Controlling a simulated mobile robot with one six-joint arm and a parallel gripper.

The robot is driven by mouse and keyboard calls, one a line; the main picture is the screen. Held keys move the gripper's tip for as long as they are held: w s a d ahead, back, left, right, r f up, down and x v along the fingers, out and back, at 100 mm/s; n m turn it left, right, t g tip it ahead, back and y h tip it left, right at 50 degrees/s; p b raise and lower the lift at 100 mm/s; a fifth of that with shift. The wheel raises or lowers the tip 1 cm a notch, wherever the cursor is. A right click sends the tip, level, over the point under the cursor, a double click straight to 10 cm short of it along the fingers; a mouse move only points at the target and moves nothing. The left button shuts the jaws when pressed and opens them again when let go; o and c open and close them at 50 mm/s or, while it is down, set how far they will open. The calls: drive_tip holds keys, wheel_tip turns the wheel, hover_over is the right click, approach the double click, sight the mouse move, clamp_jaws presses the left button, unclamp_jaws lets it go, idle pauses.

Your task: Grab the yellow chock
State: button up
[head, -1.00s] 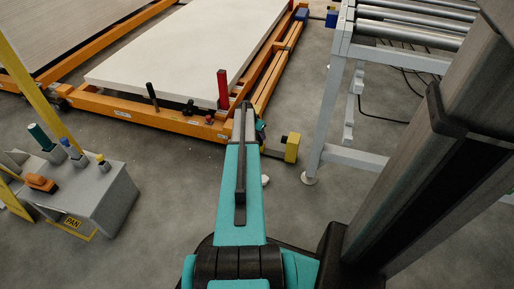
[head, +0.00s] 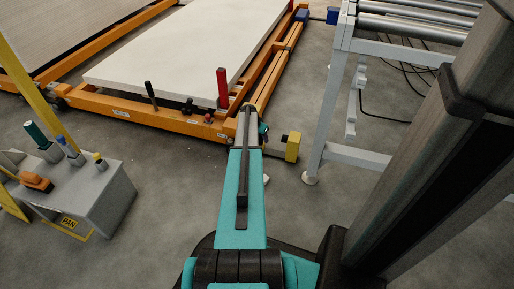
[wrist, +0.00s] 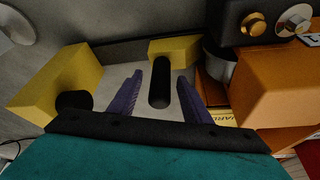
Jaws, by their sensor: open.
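In the wrist view, a yellow block (wrist: 174,49) lies ahead, with a black cylindrical handle (wrist: 160,84) pointing toward me. My gripper (wrist: 159,92) is open, its two purple fingers on either side of the handle, with gaps visible. A second yellow block (wrist: 62,80) with a black round end stands left of the fingers. I cannot tell whether both blocks belong to one chock. In the head view, a yellow block (head: 292,146) shows on the floor just right of my arm's end; the arm hides the fingers and what lies behind them.
An orange frame (head: 165,121) carrying a white slab (head: 190,55) stands ahead; its orange part is close on the right in the wrist view (wrist: 275,90). A roller conveyor's grey leg (head: 327,115) stands to the right. A grey stand (head: 95,195) is at the left, with bare floor between.

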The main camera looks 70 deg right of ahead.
drive_tip(key=shift+c, duration=0.4)
clamp_jaws()
